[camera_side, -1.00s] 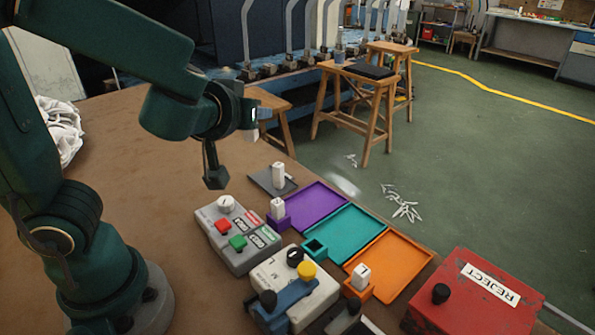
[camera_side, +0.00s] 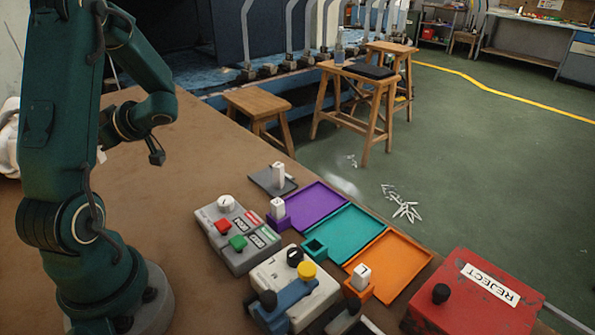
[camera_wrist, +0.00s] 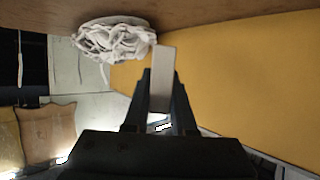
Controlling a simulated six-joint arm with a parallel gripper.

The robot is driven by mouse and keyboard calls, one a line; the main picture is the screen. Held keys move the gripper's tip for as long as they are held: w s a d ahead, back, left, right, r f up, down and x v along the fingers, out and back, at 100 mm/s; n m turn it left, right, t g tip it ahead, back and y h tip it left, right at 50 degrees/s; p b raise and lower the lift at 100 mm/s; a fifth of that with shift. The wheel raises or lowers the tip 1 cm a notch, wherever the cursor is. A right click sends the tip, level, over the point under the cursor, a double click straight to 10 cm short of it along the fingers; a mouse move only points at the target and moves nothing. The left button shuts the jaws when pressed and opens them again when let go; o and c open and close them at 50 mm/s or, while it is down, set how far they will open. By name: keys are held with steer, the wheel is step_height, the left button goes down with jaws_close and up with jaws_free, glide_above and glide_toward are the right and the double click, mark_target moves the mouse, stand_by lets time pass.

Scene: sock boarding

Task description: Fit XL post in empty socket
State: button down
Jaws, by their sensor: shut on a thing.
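My gripper (camera_wrist: 161,98) is shut on a pale, straight-sided post (camera_wrist: 163,68) in the wrist view; no size mark is readable on it. In the side view the gripper is mostly hidden behind my arm, at the left and well away from the sockets. The teal tray's socket (camera_side: 315,248) is empty. A white post (camera_side: 277,207) stands in the purple tray's socket, and another white post (camera_side: 361,274) stands in the orange tray's socket. A third white post (camera_side: 278,173) stands upright on a dark grey plate (camera_side: 262,181).
A grey button box (camera_side: 236,234), a pale device with a black knob and yellow button (camera_side: 300,283) and a red REJECT box (camera_side: 470,300) stand near the trays. A white cloth heap (camera_wrist: 112,38) lies on the table. The brown tabletop (camera_side: 190,185) between my arm and the boxes is clear.

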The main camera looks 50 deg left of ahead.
steer(key=s, duration=0.2)
glide_above(152, 185)
steer(key=shift+n+g+h, duration=0.3)
steer(key=shift+n+h, duration=0.1)
step_height(152, 185, down, 8)
steer(key=shift+a+r, duration=0.1)
steer(key=shift+r, duration=0.15)
steer(key=shift+f, duration=2)
steer(key=shift+f, duration=0.1)
steer(key=c, duration=0.7)
jaws_free()
steer(key=shift+c, duration=0.2)
